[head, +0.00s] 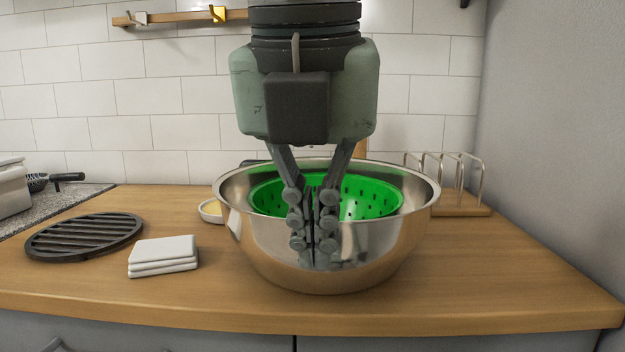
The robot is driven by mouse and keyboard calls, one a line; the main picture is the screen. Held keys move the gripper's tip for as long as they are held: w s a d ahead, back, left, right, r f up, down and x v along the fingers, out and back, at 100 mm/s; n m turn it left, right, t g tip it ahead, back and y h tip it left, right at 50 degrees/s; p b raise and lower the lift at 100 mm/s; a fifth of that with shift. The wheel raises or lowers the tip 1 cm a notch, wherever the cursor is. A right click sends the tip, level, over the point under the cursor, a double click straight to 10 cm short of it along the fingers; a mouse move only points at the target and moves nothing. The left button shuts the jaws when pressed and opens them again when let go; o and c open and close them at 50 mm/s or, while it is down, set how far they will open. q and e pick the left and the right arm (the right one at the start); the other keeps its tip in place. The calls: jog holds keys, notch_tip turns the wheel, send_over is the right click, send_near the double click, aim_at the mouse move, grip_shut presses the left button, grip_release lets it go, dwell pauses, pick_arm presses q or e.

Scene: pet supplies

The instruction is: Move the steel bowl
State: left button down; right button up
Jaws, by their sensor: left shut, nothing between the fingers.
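The steel bowl (385,248) stands upright on the wooden counter, near its front edge. A green colander (370,197) with dark holes sits inside it. My left gripper (314,262) points down in front of the bowl's middle in the picture, with its fingers together and nothing between them. The fingers cover part of the bowl's near wall and the colander. I cannot tell whether the fingertips touch the bowl. My right gripper does not show.
On the wooden counter (220,295), folded white cloths (163,256) and a dark slatted round trivet (85,236) lie left of the bowl. A small dish (210,211) is partly hidden behind it. A wire rack (470,190) on a wooden base stands behind right, near the grey wall. The front right counter is clear.

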pick_arm(q)
jog(key=shift+w+d+f+p, duration=0.1)
jog(key=shift+w+f+p, duration=0.1)
jog(key=shift+w, duration=0.5)
jog(key=shift+w+d+f+p, duration=0.1)
jog(key=shift+w+f+p, duration=0.05)
jog(key=shift+w, duration=0.6)
jog(key=shift+w+f+p, duration=0.15)
jog(key=shift+w+p, duration=0.05)
jog(key=shift+w, duration=0.5)
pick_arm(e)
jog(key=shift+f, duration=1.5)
pick_arm(q)
jog(key=w, duration=0.7)
jog(key=shift+d+b, duration=0.35)
jog(key=shift+w, duration=0.45)
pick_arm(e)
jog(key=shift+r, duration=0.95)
